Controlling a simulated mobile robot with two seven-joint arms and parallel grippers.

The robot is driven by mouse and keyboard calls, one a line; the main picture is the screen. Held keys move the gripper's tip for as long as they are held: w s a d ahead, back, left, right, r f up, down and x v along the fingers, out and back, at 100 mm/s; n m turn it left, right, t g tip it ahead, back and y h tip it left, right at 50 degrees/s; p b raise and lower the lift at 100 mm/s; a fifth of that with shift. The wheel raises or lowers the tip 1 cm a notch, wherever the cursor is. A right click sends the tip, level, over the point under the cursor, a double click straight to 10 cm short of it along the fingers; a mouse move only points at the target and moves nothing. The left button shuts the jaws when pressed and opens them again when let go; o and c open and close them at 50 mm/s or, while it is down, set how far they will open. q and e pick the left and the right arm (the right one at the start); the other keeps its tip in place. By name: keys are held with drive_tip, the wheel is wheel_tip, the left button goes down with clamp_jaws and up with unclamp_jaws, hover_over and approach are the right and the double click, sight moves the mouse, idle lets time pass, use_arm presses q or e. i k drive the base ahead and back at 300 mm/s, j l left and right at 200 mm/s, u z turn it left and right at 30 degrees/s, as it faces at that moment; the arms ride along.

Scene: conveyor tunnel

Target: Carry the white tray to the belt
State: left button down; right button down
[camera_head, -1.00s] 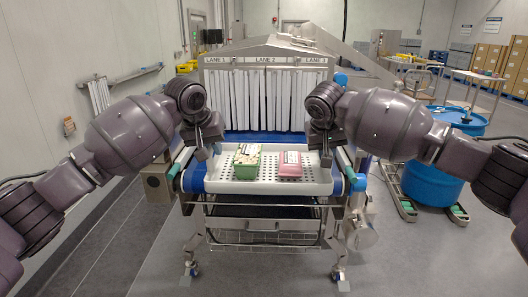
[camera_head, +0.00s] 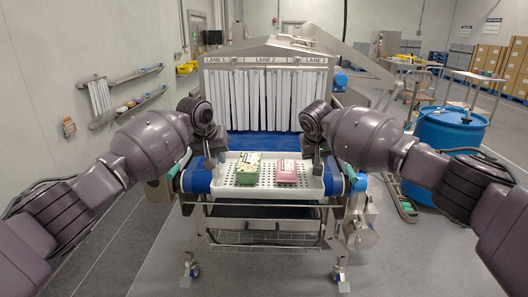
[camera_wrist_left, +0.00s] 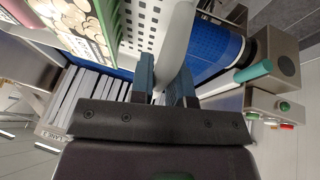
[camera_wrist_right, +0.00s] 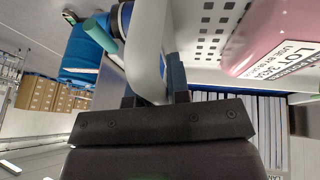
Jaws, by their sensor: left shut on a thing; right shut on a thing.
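The white tray (camera_head: 268,193) is level at the near end of the blue belt (camera_head: 258,142). I cannot tell whether its underside touches the belt. A green carton with pale round contents (camera_head: 247,170) and a pink labelled pack (camera_head: 286,174) ride in it. My left gripper (camera_head: 211,163) is shut on the tray's left rim; the rim runs between its fingers in the left wrist view (camera_wrist_left: 174,45). My right gripper (camera_head: 317,163) is shut on the right rim, seen in the right wrist view (camera_wrist_right: 150,45).
White strip curtains (camera_head: 265,100) hang in the tunnel mouth behind the belt, under lane signs. A blue drum (camera_head: 450,135) stands to the right. Wall shelves (camera_head: 128,100) are on the left. The floor in front of the conveyor is clear.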

sight(264, 150)
drive_tip(key=i, duration=1)
